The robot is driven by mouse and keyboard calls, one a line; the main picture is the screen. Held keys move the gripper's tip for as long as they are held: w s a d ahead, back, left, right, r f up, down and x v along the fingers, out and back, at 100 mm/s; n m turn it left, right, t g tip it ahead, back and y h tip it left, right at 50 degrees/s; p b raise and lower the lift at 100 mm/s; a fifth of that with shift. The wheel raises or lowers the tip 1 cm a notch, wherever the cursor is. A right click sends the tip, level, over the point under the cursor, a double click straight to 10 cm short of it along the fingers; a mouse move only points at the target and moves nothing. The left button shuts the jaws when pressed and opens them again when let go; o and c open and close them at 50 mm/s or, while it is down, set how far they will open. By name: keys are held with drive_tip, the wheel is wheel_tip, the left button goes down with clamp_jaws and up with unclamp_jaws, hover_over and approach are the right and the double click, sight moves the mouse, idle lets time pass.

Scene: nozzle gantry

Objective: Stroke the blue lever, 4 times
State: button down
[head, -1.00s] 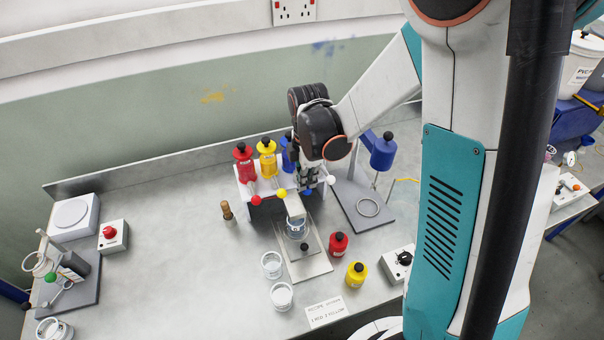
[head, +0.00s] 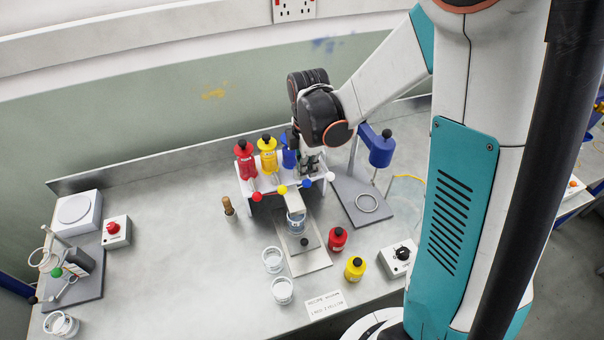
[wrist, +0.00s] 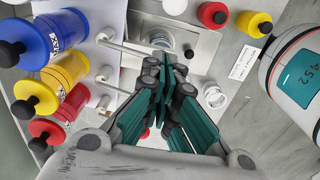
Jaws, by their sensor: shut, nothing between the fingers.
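The blue lever's round knob (head: 307,184) stands in a row with red, yellow and white knobs at the front of the white gantry (head: 262,206). It looks about level with its neighbours. My gripper (head: 311,171) is shut and empty, just above and behind the blue knob; I cannot tell whether they touch. In the wrist view my closed fingers (wrist: 166,78) point toward the gantry front, beside two pale lever rods. The blue knob is not clearly visible there, probably hidden behind the fingers. The blue bottle (head: 289,156) is partly covered by my wrist.
A clear cup (head: 296,226) stands under the nozzle. Red (head: 246,160) and yellow (head: 268,156) bottles sit on the gantry. A stand with a blue vessel (head: 381,150) is close on the right. Loose red (head: 337,239) and yellow (head: 355,268) bottles stand in front.

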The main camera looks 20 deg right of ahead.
sight(307, 180)
drive_tip(key=shift+f+b, duration=2.75)
drive_tip(key=shift+f, duration=0.4)
drive_tip(key=shift+r, duration=0.15)
drive_tip(key=shift+r+p, duration=2.1)
drive_tip(key=shift+r, duration=1)
drive_tip(key=shift+f, duration=0.2)
